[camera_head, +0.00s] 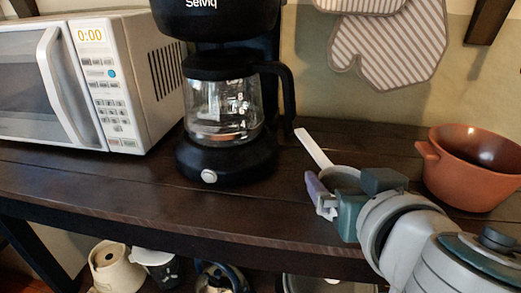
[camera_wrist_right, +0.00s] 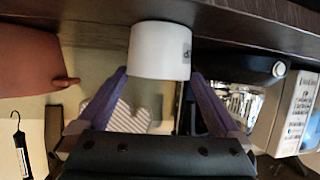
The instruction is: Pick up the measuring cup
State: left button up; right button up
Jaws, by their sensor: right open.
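The white measuring cup stands on the dark wooden shelf between the coffee maker and the brown pot. In the head view its long handle (camera_head: 313,148) points back and left, and my gripper partly hides its bowl. In the right wrist view the cup's white side (camera_wrist_right: 160,50) shows just beyond and between my two purple fingers. My right gripper (camera_head: 319,194) is open at the near side of the cup, with a finger on either side of the gap. I cannot tell whether the fingers touch the cup. My left gripper is not in view.
A black coffee maker (camera_head: 222,165) with a glass carafe stands left of the cup. A white microwave (camera_head: 120,85) is farther left. A brown pot (camera_head: 470,175) stands to the right. Striped oven mitts (camera_head: 390,45) hang behind. The shelf's front left stretch is bare.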

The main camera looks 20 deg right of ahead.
aim_at(338, 175)
jog(key=x, duration=0.6)
jog(key=shift+s+d+f+b, duration=0.15)
jog(key=shift+d+f+b, duration=0.05)
jog(key=shift+f+b, duration=0.2)
jog(key=shift+r, duration=0.1)
jog(key=c, duration=1.3)
jog(key=shift+r, duration=0.15)
